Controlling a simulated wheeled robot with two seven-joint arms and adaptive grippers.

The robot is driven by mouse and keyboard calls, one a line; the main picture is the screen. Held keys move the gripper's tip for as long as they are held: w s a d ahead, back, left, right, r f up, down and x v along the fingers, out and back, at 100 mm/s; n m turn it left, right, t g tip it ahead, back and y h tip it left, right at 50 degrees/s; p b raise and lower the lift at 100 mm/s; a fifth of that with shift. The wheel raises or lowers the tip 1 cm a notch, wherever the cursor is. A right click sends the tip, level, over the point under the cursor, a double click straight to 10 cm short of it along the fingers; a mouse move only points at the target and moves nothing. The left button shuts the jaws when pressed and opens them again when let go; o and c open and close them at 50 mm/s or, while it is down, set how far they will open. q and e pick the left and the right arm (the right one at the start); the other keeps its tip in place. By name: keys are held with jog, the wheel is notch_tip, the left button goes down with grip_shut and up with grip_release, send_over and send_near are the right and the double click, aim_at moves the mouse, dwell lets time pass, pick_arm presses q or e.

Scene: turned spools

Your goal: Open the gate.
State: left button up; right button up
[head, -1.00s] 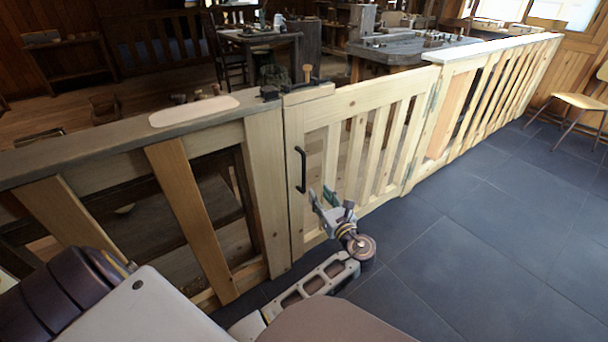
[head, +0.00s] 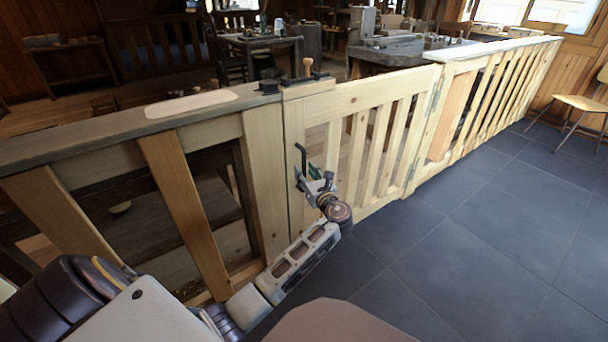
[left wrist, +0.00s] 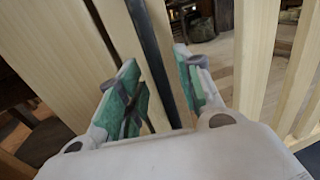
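The gate (head: 357,103) is a pale wooden slatted panel in the middle of the fence, in line with it and closed. Its black bar handle (head: 302,158) stands upright near the gate's left edge, and its hinges (head: 434,100) are on the right. A wooden knob (head: 308,66) stands on top near the latch side. My left gripper (head: 312,184) is at the lower part of the handle, hiding it. In the left wrist view the handle (left wrist: 153,60) runs between the two open green-padded fingers (left wrist: 160,90), with gaps visible. My right gripper is out of view.
The fence (head: 205,175) continues left of the gate, with a dark top rail and a pale flat piece (head: 191,103) on it. Dark floor tiles (head: 470,240) in front are clear. A chair (head: 577,103) stands far right. Workbenches stand behind the fence.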

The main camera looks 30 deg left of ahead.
pick_arm(q)
jog(key=shift+x, duration=0.85)
grip_shut()
